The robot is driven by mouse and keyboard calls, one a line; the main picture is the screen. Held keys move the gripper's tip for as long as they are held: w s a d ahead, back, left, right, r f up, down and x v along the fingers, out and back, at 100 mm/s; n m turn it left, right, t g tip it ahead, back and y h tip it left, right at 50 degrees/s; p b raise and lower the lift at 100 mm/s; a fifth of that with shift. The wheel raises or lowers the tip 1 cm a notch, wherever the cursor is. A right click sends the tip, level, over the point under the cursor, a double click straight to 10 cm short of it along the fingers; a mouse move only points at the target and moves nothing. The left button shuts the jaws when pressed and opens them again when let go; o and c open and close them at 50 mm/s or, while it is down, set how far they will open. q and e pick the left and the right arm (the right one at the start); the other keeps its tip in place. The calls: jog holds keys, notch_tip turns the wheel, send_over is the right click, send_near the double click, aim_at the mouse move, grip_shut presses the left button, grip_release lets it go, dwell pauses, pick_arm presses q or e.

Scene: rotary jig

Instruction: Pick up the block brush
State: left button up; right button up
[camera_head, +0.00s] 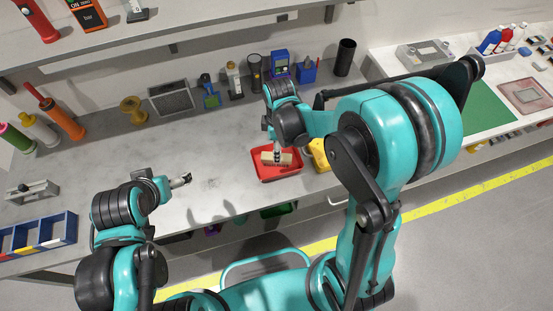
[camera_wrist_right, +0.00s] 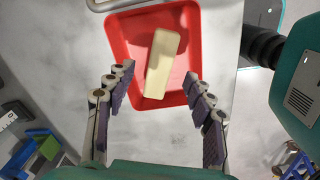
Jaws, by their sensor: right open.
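The block brush (camera_head: 286,158) is a pale, cream-coloured oblong block lying in a shallow red tray (camera_head: 283,176) near the front edge of the bench. In the right wrist view the block brush (camera_wrist_right: 164,58) lies slightly slanted inside the red tray (camera_wrist_right: 122,32); its bristles cannot be seen. My right gripper (camera_wrist_right: 158,82) is open and empty, its fingers spread to either side of the tray's near part. In the head view my right gripper (camera_head: 277,153) is over the tray and partly covers the brush. My left gripper (camera_head: 183,180) is over the bench to the left, well away from the tray.
A yellow bin (camera_head: 319,154) stands just right of the tray, partly behind my right arm. Bottles, tools and a speaker-like box (camera_head: 171,98) line the back. A blue divided box (camera_head: 42,232) is at the left. The bench between is clear.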

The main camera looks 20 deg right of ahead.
jog(key=f, duration=0.2)
jog(key=f+b, duration=0.1)
jog(key=f, duration=0.1)
jog(key=f+b, duration=0.1)
jog(key=shift+w+a+f, duration=0.1)
jog(key=shift+a+f, duration=0.2)
jog(key=shift+f, duration=0.1)
grip_shut()
